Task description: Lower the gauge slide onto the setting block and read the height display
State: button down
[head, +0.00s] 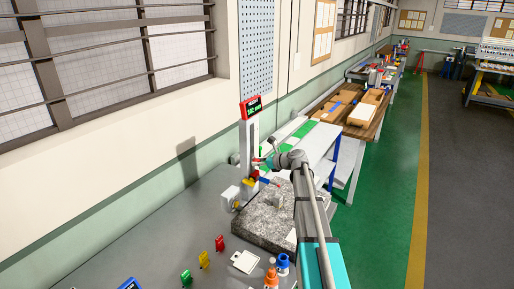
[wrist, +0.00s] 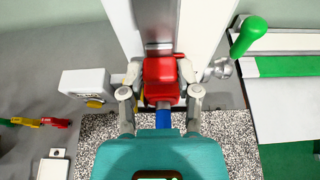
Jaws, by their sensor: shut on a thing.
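The height gauge has a pale upright column (head: 249,145) topped by a red-framed display (head: 252,107) with green characters too small to read surely. My gripper (head: 261,162) is at the column. In the wrist view, my gripper (wrist: 160,93) is shut on the red gauge slide (wrist: 160,72), one finger on each side. A blue part (wrist: 163,118) shows just below the slide. A small grey block (head: 275,200), likely the setting block, sits on the speckled granite plate (head: 262,222), below and apart from my gripper. My wrist hides the plate's middle in the wrist view.
A white box (wrist: 85,82) stands left of the column. A green-handled lever (wrist: 248,35) is at right.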

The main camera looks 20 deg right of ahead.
aim_at(254, 172)
jog(key=shift+f+b, duration=2.4)
jog(key=shift+f, duration=0.1)
dwell(4.2)
dwell(0.5)
jog(key=shift+c, duration=2.2)
grip_release()
